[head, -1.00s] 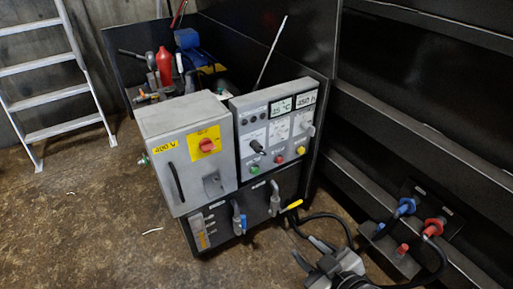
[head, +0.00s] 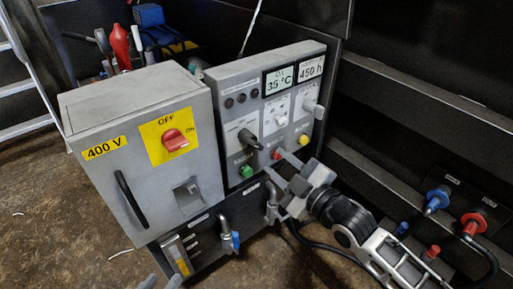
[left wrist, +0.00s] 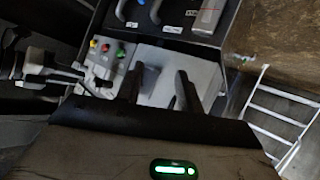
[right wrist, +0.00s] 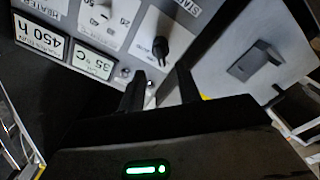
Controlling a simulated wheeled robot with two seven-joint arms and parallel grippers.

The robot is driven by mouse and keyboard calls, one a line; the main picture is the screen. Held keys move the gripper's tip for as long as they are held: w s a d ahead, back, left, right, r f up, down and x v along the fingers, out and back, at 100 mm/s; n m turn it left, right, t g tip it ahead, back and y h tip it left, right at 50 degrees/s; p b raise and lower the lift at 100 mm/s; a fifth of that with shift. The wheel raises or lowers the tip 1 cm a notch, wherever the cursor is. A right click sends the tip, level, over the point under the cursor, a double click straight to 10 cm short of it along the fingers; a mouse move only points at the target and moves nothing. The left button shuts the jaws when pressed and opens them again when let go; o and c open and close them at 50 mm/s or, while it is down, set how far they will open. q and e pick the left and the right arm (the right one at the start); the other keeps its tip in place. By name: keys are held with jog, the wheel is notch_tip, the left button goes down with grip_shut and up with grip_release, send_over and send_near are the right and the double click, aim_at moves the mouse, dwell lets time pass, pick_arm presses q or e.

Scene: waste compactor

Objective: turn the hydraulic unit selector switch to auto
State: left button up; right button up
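The control panel (head: 290,130) carries a black-handled selector switch (head: 248,138), its handle slanting down to the right. Two pale knobs sit to its right. The switch labels are too small to read in the head view. My right gripper (head: 272,162) is open in front of the panel's lower part, below and right of the black switch, near the red button. In the right wrist view, the black switch (right wrist: 160,47) appears upside down beyond the open, empty fingers (right wrist: 160,80). My left gripper (head: 160,281) barely enters at the bottom; its fingers are apart and empty in the left wrist view (left wrist: 158,85).
A grey 400 V cabinet (head: 140,160) with a red main switch (head: 175,140) stands left of the panel. Green (head: 246,171) and yellow (head: 303,140) buttons line the panel's lower edge. Pipes with a blue valve handle (head: 236,241) lie below. Dark beams and couplings are at right.

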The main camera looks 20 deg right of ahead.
aim_at(260, 147)
jog(key=b+x, duration=0.1)
jog(key=x, duration=0.7)
jog(key=shift+w+b, duration=0.2)
jog(key=shift+b, duration=0.1)
pick_arm(q)
jog(key=shift+w+d+r+t+h, duration=0.15)
jog(key=shift+r+t, duration=0.1)
jog(key=shift+r, duration=0.15)
jog(key=shift+w+d+r+t+h, duration=0.1)
jog(key=shift+d+r+t+h, duration=0.05)
jog(key=shift+r+t, duration=0.15)
pick_arm(e)
jog(key=shift+a, duration=0.1)
pick_arm(q)
jog(key=shift+r, duration=0.1)
jog(key=shift+s, duration=0.1)
pick_arm(e)
jog(key=c, duration=0.6)
